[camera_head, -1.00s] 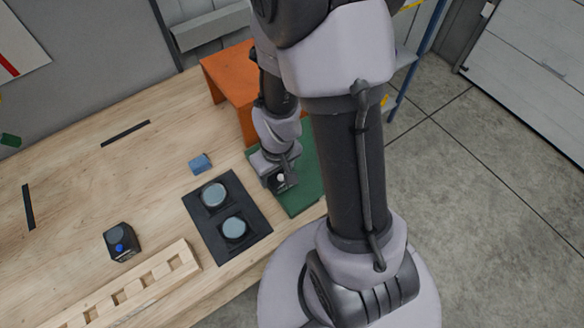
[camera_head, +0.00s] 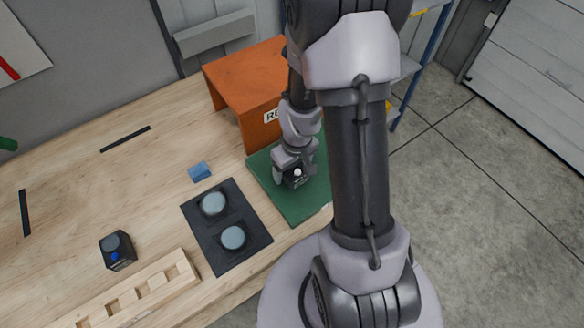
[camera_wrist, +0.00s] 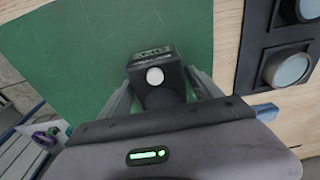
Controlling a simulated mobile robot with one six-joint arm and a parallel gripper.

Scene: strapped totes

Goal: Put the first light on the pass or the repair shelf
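A small dark box-shaped light (camera_head: 296,181) with a white round lens is between the fingers of my gripper (camera_head: 293,174), over the green mat (camera_head: 292,212). The wrist view shows the light (camera_wrist: 155,94) upright, its lens facing the camera, with a finger close against each side. My gripper (camera_wrist: 160,82) looks shut on it. I cannot tell whether its base touches the mat. The orange shelf (camera_head: 240,80), with a partly hidden label starting "RE", stands behind the mat. Another dark light (camera_head: 117,252) with a blue spot stands at the left.
A black panel (camera_head: 205,240) with two round pale discs lies left of the mat. A small blue block (camera_head: 199,171) lies behind it. A slotted wooden rack (camera_head: 150,290) is at the front. The table (camera_head: 130,190) is clear in the middle left. My arm hides the mat's right side.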

